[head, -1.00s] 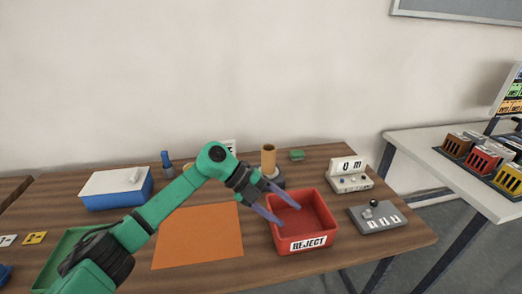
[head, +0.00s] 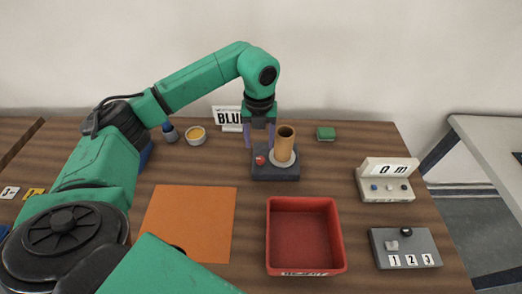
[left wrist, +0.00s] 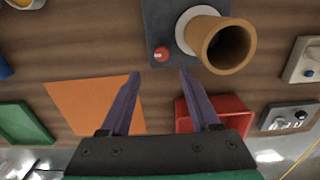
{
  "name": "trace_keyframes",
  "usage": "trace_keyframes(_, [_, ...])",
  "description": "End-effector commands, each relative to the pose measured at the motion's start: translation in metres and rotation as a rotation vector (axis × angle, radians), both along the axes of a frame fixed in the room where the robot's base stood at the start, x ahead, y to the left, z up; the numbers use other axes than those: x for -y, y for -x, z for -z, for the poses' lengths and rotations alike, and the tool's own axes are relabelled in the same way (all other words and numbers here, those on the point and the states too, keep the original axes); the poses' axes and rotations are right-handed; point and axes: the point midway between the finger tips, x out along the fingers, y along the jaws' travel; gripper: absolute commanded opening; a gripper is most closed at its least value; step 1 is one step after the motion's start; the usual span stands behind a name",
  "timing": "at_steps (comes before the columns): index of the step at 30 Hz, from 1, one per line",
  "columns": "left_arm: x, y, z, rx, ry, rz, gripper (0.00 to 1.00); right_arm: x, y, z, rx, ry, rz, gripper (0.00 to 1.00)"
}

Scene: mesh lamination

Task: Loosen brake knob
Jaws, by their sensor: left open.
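The brake knob is a small red knob (head: 260,160) on the dark base (head: 275,176) of a stand that carries an upright tan tube (head: 285,140). In the left wrist view the red knob (left wrist: 161,54) lies just beyond the gap between my fingertips, beside the tube (left wrist: 222,45). My left gripper (head: 259,145) points down over the knob side of the base. Its purple fingers are open and empty. In the left wrist view the left gripper's fingertips (left wrist: 159,73) are apart. I cannot tell how high they are above the knob. My right gripper is not in view.
An empty red bin (head: 305,235) and an orange sheet (head: 188,222) lie in front of the stand. A counter box (head: 387,182) and a grey switch box (head: 405,250) stand at right.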

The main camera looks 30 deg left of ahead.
Motion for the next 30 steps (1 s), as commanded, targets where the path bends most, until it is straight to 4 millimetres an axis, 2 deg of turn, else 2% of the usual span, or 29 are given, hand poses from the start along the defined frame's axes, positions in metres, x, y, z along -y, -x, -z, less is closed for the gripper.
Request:
trace_keyframes(1, [0.0,0.001,0.011,-0.006,0.001,0.0,0.63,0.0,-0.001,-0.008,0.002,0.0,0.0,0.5])
trace_keyframes(6, [0.001,0.0,0.051,-0.004,0.002,0.001,0.63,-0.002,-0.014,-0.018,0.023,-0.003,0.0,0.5])
trace_keyframes(9, [0.001,0.0,0.065,-0.002,0.003,0.001,0.63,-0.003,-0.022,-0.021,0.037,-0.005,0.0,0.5])
trace_keyframes(12, [0.001,0.0,0.072,0.0,0.003,0.001,0.63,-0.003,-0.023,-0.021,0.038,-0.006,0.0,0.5])
trace_keyframes(18, [0.001,-0.001,0.073,0.001,0.003,0.002,0.63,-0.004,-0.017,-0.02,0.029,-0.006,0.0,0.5])
trace_keyframes(19, [0.001,-0.001,0.073,0.001,0.003,0.002,0.55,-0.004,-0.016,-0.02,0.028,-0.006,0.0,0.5])
trace_keyframes(23, [0.001,-0.001,0.073,0.001,0.003,0.002,0.05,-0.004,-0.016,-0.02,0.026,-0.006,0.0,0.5])
trace_keyframes(24, [0.001,-0.001,0.073,0.001,0.003,0.002,0.0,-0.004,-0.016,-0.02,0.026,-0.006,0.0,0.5])
trace_keyframes(30, [0.001,-0.001,0.072,0.001,0.003,-0.003,0.0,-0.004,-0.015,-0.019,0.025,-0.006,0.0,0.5])
